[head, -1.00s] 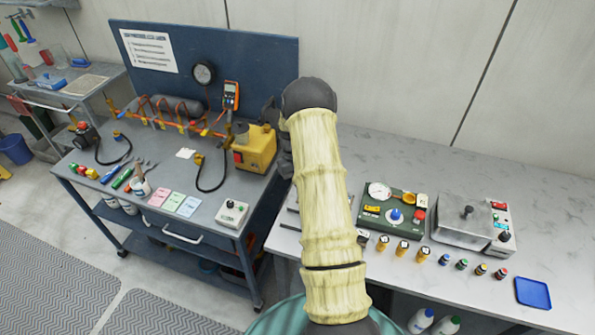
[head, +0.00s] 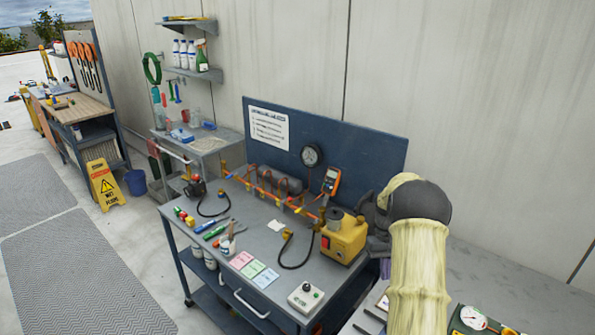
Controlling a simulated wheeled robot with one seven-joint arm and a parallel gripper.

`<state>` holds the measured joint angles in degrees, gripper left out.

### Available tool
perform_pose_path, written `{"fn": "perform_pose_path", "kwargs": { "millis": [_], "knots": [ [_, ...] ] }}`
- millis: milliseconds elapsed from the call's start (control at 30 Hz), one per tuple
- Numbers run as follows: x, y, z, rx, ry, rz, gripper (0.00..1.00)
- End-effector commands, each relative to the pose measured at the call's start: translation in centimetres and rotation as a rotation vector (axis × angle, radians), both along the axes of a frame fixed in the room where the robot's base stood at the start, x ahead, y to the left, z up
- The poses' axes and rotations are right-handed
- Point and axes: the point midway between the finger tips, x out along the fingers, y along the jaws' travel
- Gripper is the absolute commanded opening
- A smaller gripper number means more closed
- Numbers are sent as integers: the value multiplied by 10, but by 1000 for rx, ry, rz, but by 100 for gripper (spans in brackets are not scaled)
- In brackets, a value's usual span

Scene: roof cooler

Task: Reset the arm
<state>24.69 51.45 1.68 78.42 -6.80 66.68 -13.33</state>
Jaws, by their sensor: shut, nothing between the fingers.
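My arm, with cream sleeves and a dark elbow, rises at the right of the head view and is folded back on itself. The dark end of my arm with my gripper (head: 377,245) shows only in part, left of the elbow and close to the right end of the blue-grey workbench (head: 222,268). The rest is hidden behind the arm. I see nothing held in it.
A yellow pump (head: 343,240) stands close left of my gripper, near a multimeter (head: 332,181) and a dark back panel (head: 360,155). A marble-grey counter (head: 495,275) lies right. A wet-floor sign (head: 104,184) and blue bucket (head: 136,182) stand left. Matted floor is clear.

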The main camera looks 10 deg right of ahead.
Motion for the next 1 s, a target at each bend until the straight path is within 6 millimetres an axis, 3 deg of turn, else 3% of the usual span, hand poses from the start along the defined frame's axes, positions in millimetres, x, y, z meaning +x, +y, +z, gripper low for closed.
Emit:
{"fn": "perform_pose_path", "kwargs": {
  "millis": [167, 467, 700, 1000],
  "knots": [
    [-3, 18, 14, -10, -33, 10, 0],
    [-34, 100, 60, -43, -184, 59, 0],
    [-84, 162, 88, -51, -320, 89, 0],
    [-166, 218, 104, -38, -483, 109, 0]
  ]
}}
